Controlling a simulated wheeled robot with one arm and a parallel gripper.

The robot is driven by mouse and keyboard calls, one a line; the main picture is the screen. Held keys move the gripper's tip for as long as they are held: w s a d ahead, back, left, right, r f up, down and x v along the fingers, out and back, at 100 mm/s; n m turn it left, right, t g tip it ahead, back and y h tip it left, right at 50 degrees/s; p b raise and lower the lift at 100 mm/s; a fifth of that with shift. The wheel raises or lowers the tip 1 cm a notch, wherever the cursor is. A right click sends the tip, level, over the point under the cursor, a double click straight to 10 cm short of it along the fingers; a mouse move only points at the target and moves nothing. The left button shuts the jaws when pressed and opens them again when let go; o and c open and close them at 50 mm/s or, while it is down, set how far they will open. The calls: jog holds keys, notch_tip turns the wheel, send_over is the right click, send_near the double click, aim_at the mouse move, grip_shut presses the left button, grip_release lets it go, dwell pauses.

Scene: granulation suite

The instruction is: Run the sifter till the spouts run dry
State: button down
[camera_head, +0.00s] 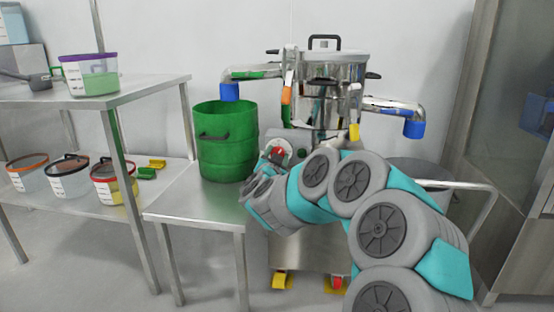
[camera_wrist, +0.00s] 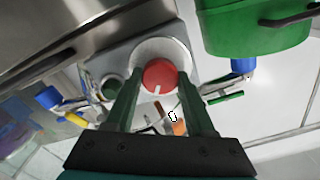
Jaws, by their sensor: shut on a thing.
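The steel sifter (camera_head: 335,90) stands against the wall, with a clamped lid on top. Its left spout (camera_head: 229,91) has a blue end above a green drum (camera_head: 226,150). Its right spout (camera_head: 413,129) has a blue end above a grey drum (camera_head: 420,170). I cannot see any powder flow at either spout. A red knob (camera_wrist: 160,76) with a white pointer mark sits on a round pale plate; it also shows in the head view (camera_head: 277,151). My gripper (camera_wrist: 160,84) is shut on the red knob, one finger on each side. My arm hides part of the sifter's base.
The green drum stands on a steel table (camera_head: 185,205). A shelf rack (camera_head: 130,88) at left holds tubs, a scoop and a purple-rimmed tub (camera_head: 92,75). A green button (camera_wrist: 112,87) is beside the knob. A glass-fronted cabinet (camera_head: 510,100) stands at right.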

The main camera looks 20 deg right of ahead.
jog(key=m+b, duration=0.2)
jog(key=m, duration=0.3)
jog(key=m+b, duration=0.3)
jog(key=m, duration=0.2)
jog(key=shift+f+m, duration=0.2)
jog(key=shift+m, duration=0.4)
jog(key=shift+c, duration=1.3)
grip_release()
jog(key=shift+r, duration=0.1)
jog(key=shift+s, duration=0.1)
jog(key=v, duration=0.7)
jog(key=shift+s+a+p, duration=0.2)
jog(key=shift+s+p, duration=0.1)
jog(key=shift+p, duration=0.05)
